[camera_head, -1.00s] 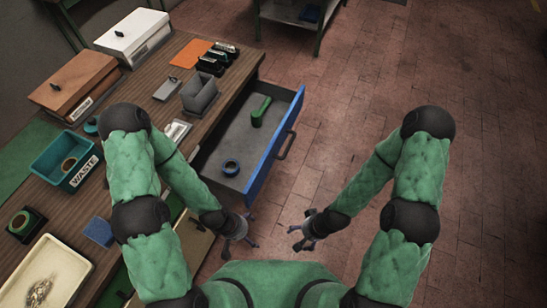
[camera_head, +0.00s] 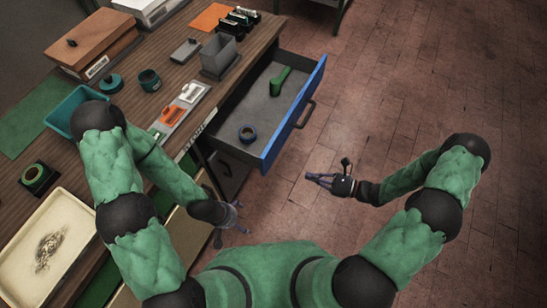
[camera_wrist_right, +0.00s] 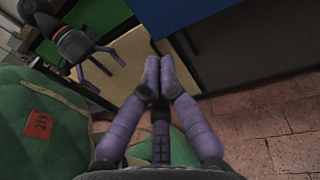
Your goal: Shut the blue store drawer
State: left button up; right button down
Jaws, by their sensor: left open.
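The blue store drawer (camera_head: 297,118) stands pulled out from the bench in the head view, its grey inside showing. A dark handle (camera_head: 306,114) is on its front. A green tool (camera_head: 280,81) and a dark blue ring (camera_head: 247,133) lie in it. My right gripper (camera_head: 308,177) is in front of and below the drawer front, apart from it. Its fingers are drawn together with nothing between them, as the right wrist view (camera_wrist_right: 158,75) shows. My left gripper (camera_head: 238,217) is open and empty, low beside the bench, nearer to me than the drawer.
The wooden bench (camera_head: 135,112) at left carries boxes, a teal bin (camera_head: 75,112), a grey holder (camera_head: 218,57) and a cream tray (camera_head: 45,245). The brick floor (camera_head: 410,90) to the right of the drawer is clear.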

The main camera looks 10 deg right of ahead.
jog(key=w+d+m+t, duration=0.1)
jog(key=w+d+t, duration=0.1)
jog(key=b, duration=0.3)
send_near(276, 150)
jog(key=x, duration=0.7)
jog(key=shift+f, duration=0.15)
jog(key=shift+a, duration=0.1)
jog(key=shift+w+a, duration=0.3)
jog(key=shift+a, duration=0.15)
jog(key=x, duration=1.4)
jog(key=b+x, duration=0.1)
jog(key=x, duration=0.7)
jog(key=shift+w+d, duration=0.25)
jog(key=shift+w+a, duration=0.4)
jog(key=shift+a, duration=0.2)
jog(key=shift+w+a+r, duration=0.1)
jog(key=shift+r, duration=0.15)
